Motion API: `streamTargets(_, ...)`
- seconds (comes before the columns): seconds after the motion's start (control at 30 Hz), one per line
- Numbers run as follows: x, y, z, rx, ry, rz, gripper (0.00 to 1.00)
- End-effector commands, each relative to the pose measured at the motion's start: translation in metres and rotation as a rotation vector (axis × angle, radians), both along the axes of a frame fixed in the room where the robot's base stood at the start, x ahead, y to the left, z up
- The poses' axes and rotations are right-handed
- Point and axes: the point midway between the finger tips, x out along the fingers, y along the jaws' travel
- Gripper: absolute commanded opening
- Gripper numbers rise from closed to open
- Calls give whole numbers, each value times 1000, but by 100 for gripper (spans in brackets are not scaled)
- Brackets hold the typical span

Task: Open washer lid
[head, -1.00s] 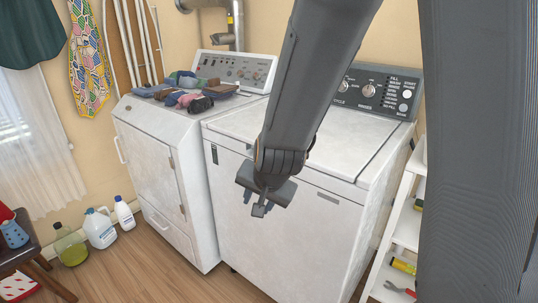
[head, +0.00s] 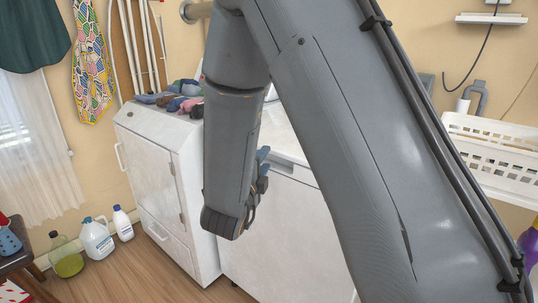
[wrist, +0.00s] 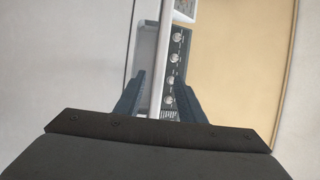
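The white washer (head: 285,235) stands in the middle of the head view, largely covered by my arm. A small part of its top, where the lid (head: 283,138) lies, shows between my arm links. My gripper (head: 264,165) is partly hidden behind my forearm, near the washer's front top edge. In the wrist view my gripper (wrist: 164,75) has its two fingers apart. A pale narrow strip runs between them, and a dark panel with knobs (wrist: 174,75) shows beyond. I cannot tell whether the fingers touch the lid, or whether it is raised.
Bottles (head: 98,233) and a dark stool (head: 20,260) are on the floor at left. A white laundry basket (head: 490,150) is at right.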

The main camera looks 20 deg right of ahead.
Motion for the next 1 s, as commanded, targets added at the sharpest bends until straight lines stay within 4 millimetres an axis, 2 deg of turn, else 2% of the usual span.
streamTargets(0.1, 17, -12, 0, 0, 1, -3, 36)
streamTargets(0.3, 39, -24, 0, -1, 3, -1, 36)
streamTargets(0.47, 46, -29, 0, -1, 3, 1, 36)
streamTargets(0.7, 47, -29, 0, -2, 3, 2, 36)
streamTargets(0.77, 47, -29, 0, -2, 3, 2, 29)
streamTargets(0.93, 47, -29, 0, -2, 3, 2, 0)
streamTargets(1.0, 47, -29, 0, -2, 3, 2, 0)
